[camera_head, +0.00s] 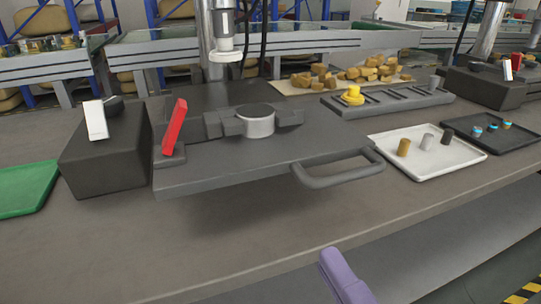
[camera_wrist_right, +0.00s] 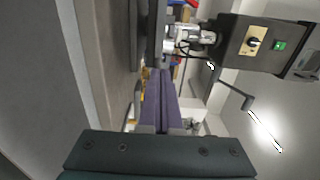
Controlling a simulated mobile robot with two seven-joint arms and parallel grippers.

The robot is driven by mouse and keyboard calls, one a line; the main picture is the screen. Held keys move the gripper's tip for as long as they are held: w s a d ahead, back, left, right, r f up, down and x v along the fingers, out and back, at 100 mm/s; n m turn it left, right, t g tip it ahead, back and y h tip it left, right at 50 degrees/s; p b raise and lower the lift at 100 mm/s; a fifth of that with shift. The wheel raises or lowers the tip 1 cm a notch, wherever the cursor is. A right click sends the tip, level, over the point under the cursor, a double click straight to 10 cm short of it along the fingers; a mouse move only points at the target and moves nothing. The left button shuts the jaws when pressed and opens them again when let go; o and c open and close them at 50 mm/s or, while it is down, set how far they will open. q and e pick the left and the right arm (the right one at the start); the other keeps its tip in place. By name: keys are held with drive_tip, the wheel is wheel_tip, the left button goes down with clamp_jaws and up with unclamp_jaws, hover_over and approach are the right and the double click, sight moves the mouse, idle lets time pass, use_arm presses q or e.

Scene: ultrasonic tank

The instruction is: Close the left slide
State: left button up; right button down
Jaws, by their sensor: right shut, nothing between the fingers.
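The left slide (camera_head: 215,168) is a dark grey plate in the middle of the head view, standing out toward me above the bench with a shadow beneath it. Its grey bar handle (camera_head: 340,178) is at the front right. A clamp around a light metal cylinder (camera_head: 258,127) sits on the plate. A red lever (camera_head: 174,126) is at its left edge. My right gripper (camera_head: 330,257) shows as purple fingers at the bottom, in front of the bench edge, apart from the handle. In the right wrist view its purple fingers (camera_wrist_right: 160,75) are together and empty. My left gripper is not in view.
A dark block with a white switch (camera_head: 96,120) and a green tray (camera_head: 25,188) stand at left. A white tray (camera_head: 425,168) with small cylinders, a black tray (camera_head: 495,148) and a slotted rack (camera_head: 390,103) stand at right. The bench front (camera_head: 230,245) is clear.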

sight(271, 169)
drive_tip(key=x, duration=1.3)
drive_tip(key=shift+b, duration=0.35)
